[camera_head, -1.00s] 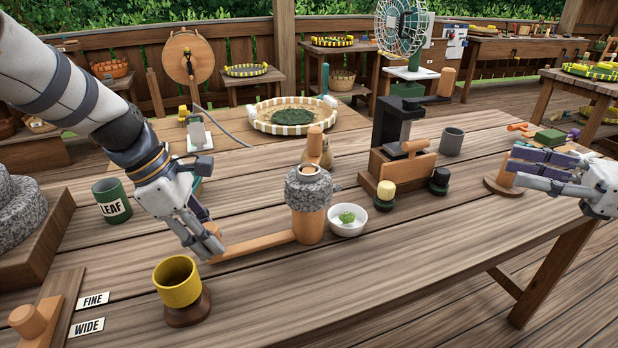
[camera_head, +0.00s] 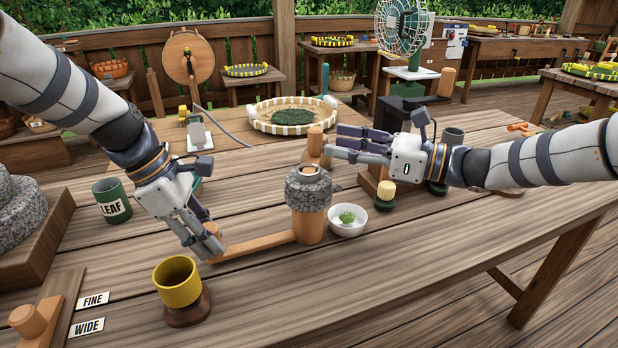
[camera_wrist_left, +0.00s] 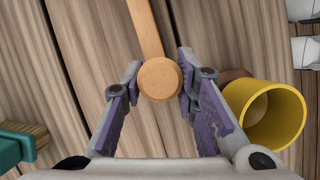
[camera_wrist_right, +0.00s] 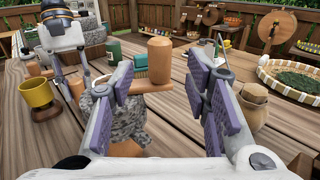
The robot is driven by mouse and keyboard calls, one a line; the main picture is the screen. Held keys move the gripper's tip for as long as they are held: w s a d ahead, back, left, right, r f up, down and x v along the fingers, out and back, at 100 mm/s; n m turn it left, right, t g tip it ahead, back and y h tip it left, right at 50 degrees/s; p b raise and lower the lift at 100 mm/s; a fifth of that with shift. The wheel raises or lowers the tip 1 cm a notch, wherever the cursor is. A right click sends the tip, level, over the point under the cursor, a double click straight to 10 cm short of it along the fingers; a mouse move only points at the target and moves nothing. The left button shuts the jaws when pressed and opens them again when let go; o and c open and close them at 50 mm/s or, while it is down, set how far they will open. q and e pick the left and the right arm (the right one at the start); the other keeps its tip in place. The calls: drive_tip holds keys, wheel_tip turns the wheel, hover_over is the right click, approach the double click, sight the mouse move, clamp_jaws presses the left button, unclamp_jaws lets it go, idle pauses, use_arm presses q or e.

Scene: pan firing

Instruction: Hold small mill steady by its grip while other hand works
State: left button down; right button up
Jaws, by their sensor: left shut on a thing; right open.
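The small mill (camera_head: 308,190) has a grey stone body on a wooden base, with a long wooden grip (camera_head: 262,241) running left along the table. My left gripper (camera_head: 213,243) is shut on the round end of this grip; the left wrist view shows the knob (camera_wrist_left: 160,78) between the purple pads. A wooden crank knob (camera_head: 315,140) stands upright above the mill. My right gripper (camera_head: 332,150) is open at the crank; in the right wrist view the knob (camera_wrist_right: 160,58) lies between its spread fingers, and I cannot tell whether they touch it.
A white bowl (camera_head: 348,228) with green leaves stands right of the mill. A yellow cup (camera_head: 178,283) is in front of my left gripper. The green LEAF cup (camera_head: 108,203) stands left. A dark press (camera_head: 396,120) stands behind my right arm. The front right tabletop is clear.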

sight(315, 138)
drive_tip(key=x, duration=0.6)
clamp_jaws()
